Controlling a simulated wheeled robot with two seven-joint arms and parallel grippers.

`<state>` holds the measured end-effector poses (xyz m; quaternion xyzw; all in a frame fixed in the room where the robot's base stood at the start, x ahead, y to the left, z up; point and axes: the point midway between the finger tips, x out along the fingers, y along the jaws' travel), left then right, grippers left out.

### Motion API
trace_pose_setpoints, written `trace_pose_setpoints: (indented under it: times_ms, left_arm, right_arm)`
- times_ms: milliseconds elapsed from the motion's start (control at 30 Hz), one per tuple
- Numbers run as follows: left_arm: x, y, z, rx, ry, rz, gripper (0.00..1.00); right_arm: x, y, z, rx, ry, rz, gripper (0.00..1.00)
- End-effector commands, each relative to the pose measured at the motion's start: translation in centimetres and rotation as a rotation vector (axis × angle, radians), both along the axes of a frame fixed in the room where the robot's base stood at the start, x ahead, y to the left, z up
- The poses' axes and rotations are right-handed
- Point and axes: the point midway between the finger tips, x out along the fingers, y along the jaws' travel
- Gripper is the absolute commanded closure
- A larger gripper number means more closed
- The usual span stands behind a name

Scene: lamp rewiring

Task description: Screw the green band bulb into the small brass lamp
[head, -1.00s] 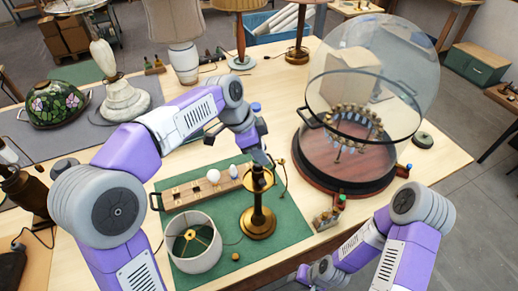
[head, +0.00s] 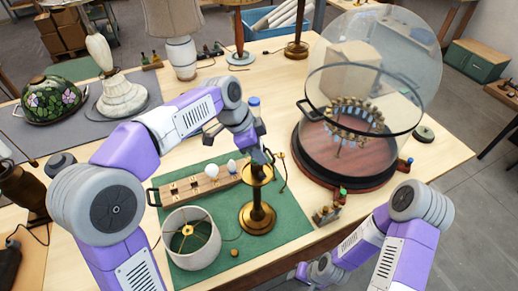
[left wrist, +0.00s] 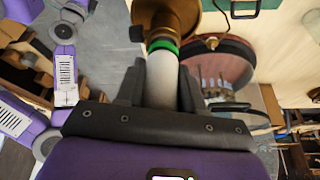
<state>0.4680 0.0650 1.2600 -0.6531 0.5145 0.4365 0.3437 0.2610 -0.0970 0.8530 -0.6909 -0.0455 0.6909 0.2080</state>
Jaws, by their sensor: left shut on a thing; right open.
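The small brass lamp (head: 257,215) stands upright on the green mat (head: 292,215). My left gripper (head: 262,157) is right above its top. In the left wrist view the gripper (left wrist: 162,95) is shut on the white tubular green band bulb (left wrist: 162,78). The bulb's green band (left wrist: 163,46) sits close against the lamp's brass socket (left wrist: 165,20). The bulb's base end is hidden there, so I cannot tell how deep it sits. My right gripper (head: 297,274) is low at the bottom of the head view, empty and apart from the lamp; its fingers are hard to make out.
A wooden bulb block (head: 190,187) with two white bulbs lies left of the lamp. A white lampshade (head: 191,240) stands in front of it. A glass dome on a round wooden base (head: 345,165) stands to the right. A small block of coloured items (head: 327,213) is near the table edge.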

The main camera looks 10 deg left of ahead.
Motion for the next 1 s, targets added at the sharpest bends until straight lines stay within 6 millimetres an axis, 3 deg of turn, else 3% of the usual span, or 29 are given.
trace_pose_setpoints:
  times_ms: [700, 733, 900, 1000]
  left_arm:
    - [-0.01, -0.02, -0.33, 0.000, 0.000, 0.000, 0.92]
    - [-0.01, -0.02, -0.32, 0.000, 0.000, 0.000, 0.66]
    - [0.01, -0.02, -0.29, -0.001, -0.001, 0.000, 0.89]
    - [0.02, -0.01, -0.23, 0.000, 0.000, -0.021, 0.90]
  right_arm:
    - [0.00, 0.00, -0.19, 0.000, 0.000, 0.000, 0.57]
    - [0.00, 0.00, -0.19, 0.000, 0.000, 0.000, 0.57]
    - [0.00, 0.00, -0.19, 0.000, 0.000, 0.000, 0.57]
    - [0.00, 0.00, 0.06, 0.000, 0.000, 0.000, 0.57]
